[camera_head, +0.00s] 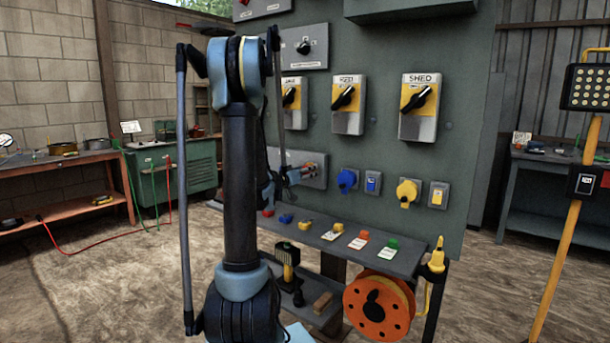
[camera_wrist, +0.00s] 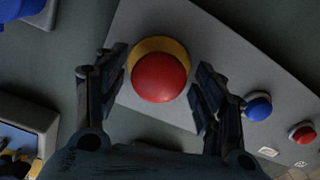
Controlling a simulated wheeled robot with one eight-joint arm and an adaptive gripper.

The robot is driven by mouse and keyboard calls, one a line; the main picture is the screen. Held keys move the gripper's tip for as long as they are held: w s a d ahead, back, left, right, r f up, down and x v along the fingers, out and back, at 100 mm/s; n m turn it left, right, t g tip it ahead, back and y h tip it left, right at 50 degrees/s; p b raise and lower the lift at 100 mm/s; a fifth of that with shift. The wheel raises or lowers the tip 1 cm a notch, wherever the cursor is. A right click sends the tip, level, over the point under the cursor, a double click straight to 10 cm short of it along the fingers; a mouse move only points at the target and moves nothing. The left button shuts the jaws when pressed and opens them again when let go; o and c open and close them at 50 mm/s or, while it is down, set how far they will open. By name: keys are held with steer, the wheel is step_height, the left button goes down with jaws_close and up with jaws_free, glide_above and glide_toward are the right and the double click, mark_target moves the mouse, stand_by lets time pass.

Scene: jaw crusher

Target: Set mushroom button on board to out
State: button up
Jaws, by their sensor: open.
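The red mushroom button (camera_wrist: 160,77) sits on a yellow collar (camera_wrist: 150,48) on a grey plate in the wrist view. My gripper (camera_wrist: 158,88) is open, with one finger on each side of the button. I cannot tell whether the fingers touch it.
A blue button (camera_wrist: 258,106) and a smaller red button (camera_wrist: 303,133) share the plate. Switches with yellow faces (camera_head: 419,106) are above, blue and yellow sockets (camera_head: 408,192) to the right. A shelf (camera_head: 345,248) with small coloured parts juts out below.

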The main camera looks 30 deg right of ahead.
steer(key=shift+d, duration=0.25)
steer(key=shift+w, duration=0.1)
jaws_close()
steer(key=shift+s+a, duration=0.25)
steer(key=shift+a, duration=0.45)
jaws_free()
steer(key=v, duration=1.2)
